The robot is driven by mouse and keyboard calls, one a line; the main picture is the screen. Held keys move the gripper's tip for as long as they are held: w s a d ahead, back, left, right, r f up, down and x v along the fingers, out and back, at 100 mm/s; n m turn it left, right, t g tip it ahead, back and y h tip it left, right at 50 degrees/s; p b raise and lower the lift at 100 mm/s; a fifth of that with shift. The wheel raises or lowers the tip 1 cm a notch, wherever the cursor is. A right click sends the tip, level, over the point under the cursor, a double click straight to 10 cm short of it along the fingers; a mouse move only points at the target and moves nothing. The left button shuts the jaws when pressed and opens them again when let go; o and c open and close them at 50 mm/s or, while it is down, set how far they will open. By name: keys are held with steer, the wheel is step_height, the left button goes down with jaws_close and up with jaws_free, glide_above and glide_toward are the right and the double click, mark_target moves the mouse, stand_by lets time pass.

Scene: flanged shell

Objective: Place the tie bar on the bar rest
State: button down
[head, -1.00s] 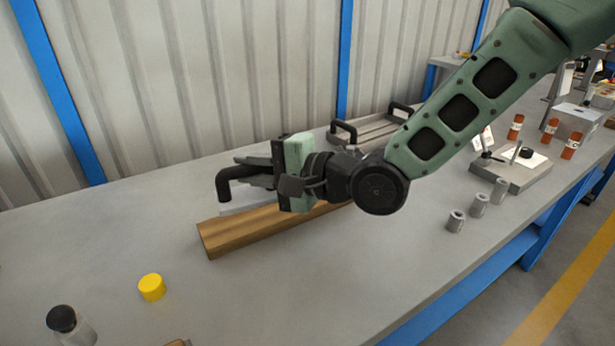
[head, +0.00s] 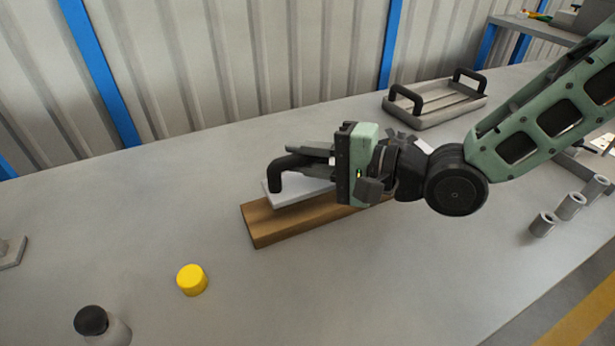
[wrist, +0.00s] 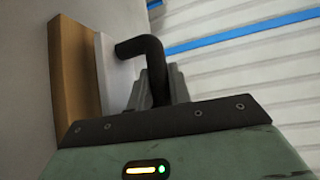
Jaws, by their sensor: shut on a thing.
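My gripper (head: 322,158) is shut on the black handle (head: 280,172) of a light grey flat bar, which looks like the tie bar (head: 290,195). The bar lies level along the top of a brown wooden block (head: 290,225), which looks like the bar rest. I cannot tell whether the bar touches the block. The gripper and wrist hide the right part of both. In the wrist view, the handle (wrist: 145,48) is between the fingers, and the pale bar (wrist: 115,75) runs beside the wood (wrist: 75,75).
A grey tray (head: 440,117) with two black handles stands at the back right. Several grey cylinders (head: 571,205) stand at the right. A yellow cap (head: 192,280) and a black-topped bottle (head: 110,331) are at the front left. The table's left and middle front are mostly clear.

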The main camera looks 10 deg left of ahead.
mark_target(305, 180)
step_height(305, 180, down, 4)
steer(key=shift+r+b, duration=0.25)
steer(key=shift+b, duration=0.3)
steer(key=c, duration=1.3)
jaws_free()
steer(key=shift+f, duration=0.1)
steer(key=shift+d, duration=0.1)
steer(key=p+v, duration=0.2)
steer(key=v, duration=1)
steer(key=shift+s, duration=0.1)
